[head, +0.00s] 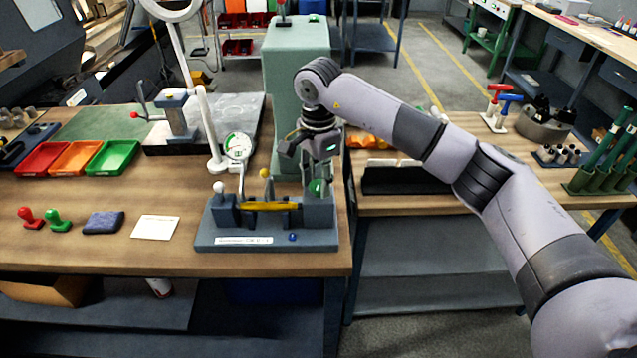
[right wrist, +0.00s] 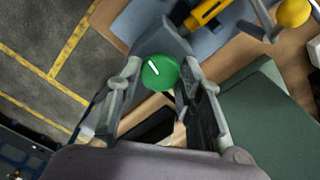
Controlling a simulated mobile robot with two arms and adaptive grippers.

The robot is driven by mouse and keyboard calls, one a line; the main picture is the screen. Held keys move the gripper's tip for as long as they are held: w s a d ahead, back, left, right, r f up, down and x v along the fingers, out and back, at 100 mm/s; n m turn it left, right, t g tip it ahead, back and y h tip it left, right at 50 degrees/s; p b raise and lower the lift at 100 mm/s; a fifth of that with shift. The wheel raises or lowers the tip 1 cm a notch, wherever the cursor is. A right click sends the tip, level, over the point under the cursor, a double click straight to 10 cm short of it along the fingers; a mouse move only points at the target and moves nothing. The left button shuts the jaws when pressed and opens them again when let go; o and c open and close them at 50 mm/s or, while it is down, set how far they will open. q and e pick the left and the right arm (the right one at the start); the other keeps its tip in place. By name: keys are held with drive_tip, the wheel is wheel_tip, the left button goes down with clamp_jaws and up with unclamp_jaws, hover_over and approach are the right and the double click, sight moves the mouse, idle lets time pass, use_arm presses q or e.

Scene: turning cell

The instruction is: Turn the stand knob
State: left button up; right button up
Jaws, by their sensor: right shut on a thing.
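The stand (head: 262,240) is a blue-grey fixture near the table's right front edge, with a yellow bar across it and a dial gauge behind. Its green knob (head: 317,188) is at the right end. In the right wrist view the round green knob (right wrist: 160,72) shows a white line pointing to the upper left. My right gripper (head: 312,172) reaches down from above and is shut on the green knob, with a finger on each side of it. My left gripper is not in view.
A white-ball lever (head: 219,188) and a yellow-ball lever (head: 265,174) stand on the same fixture. A green column (head: 296,90) rises close behind my gripper. Red and green stamps, a blue cloth (head: 103,222) and a white card (head: 156,227) lie to the left.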

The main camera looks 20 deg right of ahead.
drive_tip(key=m+b, duration=0.2)
drive_tip(key=m, duration=0.1)
drive_tip(key=shift+f+m, duration=0.1)
drive_tip(key=shift+m, duration=0.3)
drive_tip(key=m+b, duration=0.2)
drive_tip(key=m, duration=0.2)
drive_tip(key=shift+m, duration=0.3)
drive_tip(key=m+b, duration=0.1)
drive_tip(key=m, duration=0.3)
drive_tip(key=m+b, duration=0.1)
drive_tip(key=m, duration=0.4)
drive_tip(key=shift+m+b, duration=0.35)
drive_tip(key=shift+m, duration=0.05)
drive_tip(key=m+b, duration=0.1)
drive_tip(key=m, duration=0.3)
drive_tip(key=shift+m, duration=0.3)
drive_tip(key=m+b, duration=0.1)
drive_tip(key=m, duration=0.3)
drive_tip(key=shift+m, duration=0.3)
drive_tip(key=m+b, duration=0.1)
drive_tip(key=m, duration=0.3)
drive_tip(key=shift+r, duration=0.2)
drive_tip(key=shift+m+b, duration=0.35)
drive_tip(key=shift+m, duration=2.15)
